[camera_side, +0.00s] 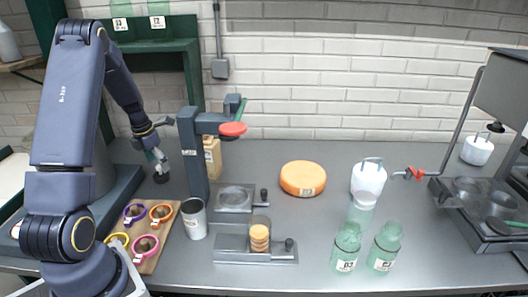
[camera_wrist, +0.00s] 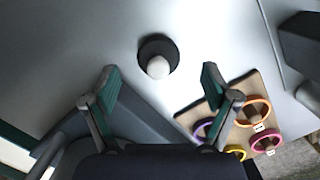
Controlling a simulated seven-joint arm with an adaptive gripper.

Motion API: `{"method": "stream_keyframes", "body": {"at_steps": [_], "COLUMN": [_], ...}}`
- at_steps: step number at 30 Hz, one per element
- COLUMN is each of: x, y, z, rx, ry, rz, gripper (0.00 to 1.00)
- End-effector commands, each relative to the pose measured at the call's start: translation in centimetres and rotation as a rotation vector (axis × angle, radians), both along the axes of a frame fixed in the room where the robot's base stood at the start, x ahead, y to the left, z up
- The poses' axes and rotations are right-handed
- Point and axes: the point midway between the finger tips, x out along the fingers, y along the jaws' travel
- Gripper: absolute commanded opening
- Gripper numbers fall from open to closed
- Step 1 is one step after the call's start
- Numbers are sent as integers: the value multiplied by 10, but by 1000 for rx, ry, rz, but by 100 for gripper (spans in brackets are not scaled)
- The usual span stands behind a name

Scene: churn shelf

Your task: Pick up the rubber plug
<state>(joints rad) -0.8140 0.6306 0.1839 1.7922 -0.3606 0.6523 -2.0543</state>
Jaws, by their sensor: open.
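The rubber plug (camera_wrist: 150,46) is a dark round disc with a pale knob on top, lying on the grey worktop in the wrist view. In the side view the plug (camera_side: 161,178) is a small dark shape under my gripper, partly hidden. My gripper (camera_wrist: 160,73) is open, with its two green-padded fingers spread to the left and right of the plug's line and nothing between them. In the side view my gripper (camera_side: 157,158) points down just above the plug. Whether the fingertips reach its height cannot be told.
A wooden board (camera_side: 152,262) with several coloured rings lies close by, also visible in the wrist view (camera_wrist: 238,133). A dark upright press (camera_side: 190,155) and a metal cup (camera_side: 195,219) stand right of my gripper. An orange cheese wheel (camera_side: 303,178) sits farther right.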

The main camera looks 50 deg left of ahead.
Motion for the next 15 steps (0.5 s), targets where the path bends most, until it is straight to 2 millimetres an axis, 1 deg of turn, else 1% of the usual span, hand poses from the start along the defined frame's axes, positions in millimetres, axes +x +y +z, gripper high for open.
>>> {"method": "stream_keyframes", "body": {"at_steps": [3, 7, 10, 15], "x": [1, 3, 5, 5], "y": [2, 2, 3, 3], "z": [-20, -38, -45, -46], "rx": [-5, -3, -2, -1], "ry": [2, 2, 1, 0], "rz": [2, 1, 0, 0], "gripper": [86, 86, 86, 86]}}
